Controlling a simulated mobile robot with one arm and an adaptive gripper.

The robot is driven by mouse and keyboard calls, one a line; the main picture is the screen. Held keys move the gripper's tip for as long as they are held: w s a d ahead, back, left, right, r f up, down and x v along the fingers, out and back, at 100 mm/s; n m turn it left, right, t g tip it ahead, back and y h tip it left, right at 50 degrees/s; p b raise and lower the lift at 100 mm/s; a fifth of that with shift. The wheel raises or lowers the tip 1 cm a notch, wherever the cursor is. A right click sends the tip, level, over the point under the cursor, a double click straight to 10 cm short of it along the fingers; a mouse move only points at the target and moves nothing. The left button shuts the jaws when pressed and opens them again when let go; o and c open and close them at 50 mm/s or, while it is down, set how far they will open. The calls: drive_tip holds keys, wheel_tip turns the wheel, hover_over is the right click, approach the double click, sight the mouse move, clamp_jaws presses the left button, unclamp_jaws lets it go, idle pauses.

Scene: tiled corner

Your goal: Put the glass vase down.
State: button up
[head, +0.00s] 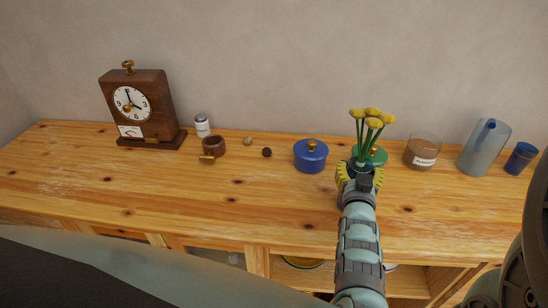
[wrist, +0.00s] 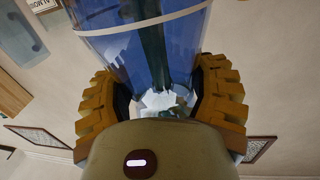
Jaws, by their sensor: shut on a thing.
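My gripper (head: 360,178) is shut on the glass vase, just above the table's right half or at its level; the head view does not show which. In the wrist view the vase is clear blue glass (wrist: 110,48) with a pale band and dark green stems inside. It sits between the two yellow ribbed fingers of my gripper (wrist: 165,100). In the head view yellow flowers (head: 370,118) on green stems rise above my gripper. The vase body is mostly hidden there behind my gripper.
A green pot (head: 378,157) stands right behind the flowers. A blue lidded pot (head: 310,160) is to the left; a labelled jar (head: 422,152), a grey-blue pitcher (head: 485,150) and a blue cup (head: 520,160) are to the right. The wooden table (head: 200,195) is clear in front. A clock (head: 140,105) stands far left.

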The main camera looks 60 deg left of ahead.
drive_tip(key=shift+f, duration=0.1)
drive_tip(key=o, duration=1.4)
drive_tip(key=b+v, duration=0.1)
drive_tip(key=v, duration=1.1)
drive_tip(key=shift+b, duration=0.35)
